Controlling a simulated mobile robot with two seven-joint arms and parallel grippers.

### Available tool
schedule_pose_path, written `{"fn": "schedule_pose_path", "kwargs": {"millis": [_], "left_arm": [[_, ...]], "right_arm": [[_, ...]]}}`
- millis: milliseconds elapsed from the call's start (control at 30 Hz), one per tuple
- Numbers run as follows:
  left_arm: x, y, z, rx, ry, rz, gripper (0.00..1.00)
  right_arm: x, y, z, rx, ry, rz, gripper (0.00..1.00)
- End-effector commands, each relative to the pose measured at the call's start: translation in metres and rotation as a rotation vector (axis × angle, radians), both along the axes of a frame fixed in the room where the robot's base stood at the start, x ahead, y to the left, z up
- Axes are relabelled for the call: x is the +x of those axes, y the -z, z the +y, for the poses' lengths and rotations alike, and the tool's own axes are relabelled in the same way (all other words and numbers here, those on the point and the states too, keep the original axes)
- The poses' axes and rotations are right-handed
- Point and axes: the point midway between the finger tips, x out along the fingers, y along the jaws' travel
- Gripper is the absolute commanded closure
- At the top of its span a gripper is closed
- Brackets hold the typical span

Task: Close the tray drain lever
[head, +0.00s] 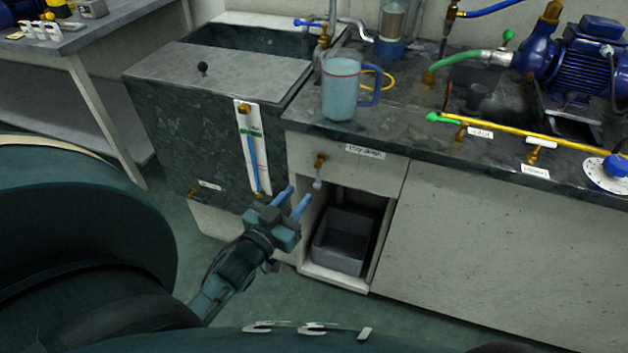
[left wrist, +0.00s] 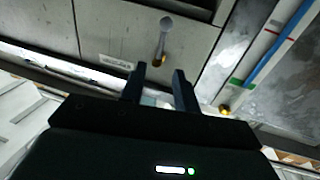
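The tray drain lever (head: 317,184) is a small light grey handle on a brass valve (head: 320,160) on the cabinet front, beside a white label (head: 365,152). The handle hangs straight down from the valve. My left gripper (head: 294,200) is open and empty, with its blue-looking fingertips apart, just left of and below the lever in the head view. In the left wrist view, turned over, the grey lever (left wrist: 166,24) shows beyond the gap between the open fingers (left wrist: 160,84), not touching them. My right gripper is not in view.
Below the valve is an open cubby with a grey bin (head: 340,240). A sight tube (head: 250,150) with blue fluid runs down the tank front at the left. A jug (head: 341,90) stands on the counter above. The floor in front is clear.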

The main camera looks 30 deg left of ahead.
Motion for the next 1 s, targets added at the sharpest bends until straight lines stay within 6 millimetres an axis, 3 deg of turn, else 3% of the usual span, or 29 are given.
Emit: {"fn": "schedule_pose_path", "kwargs": {"millis": [200, 400, 767, 1000], "left_arm": [[0.045, 0.001, 0.002, 0.001, 0.001, -0.002, 0.69], [0.067, 0.001, 0.003, 0.001, 0.0, 0.0, 0.69], [0.072, 0.001, 0.003, 0.0, 0.0, 0.002, 0.69], [0.072, 0.001, 0.003, 0.001, 0.0, 0.002, 0.87]], "right_arm": [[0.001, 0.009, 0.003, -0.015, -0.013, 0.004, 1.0], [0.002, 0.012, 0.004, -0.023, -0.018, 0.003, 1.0], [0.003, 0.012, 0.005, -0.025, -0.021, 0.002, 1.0], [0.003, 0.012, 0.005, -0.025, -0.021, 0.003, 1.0]]}}
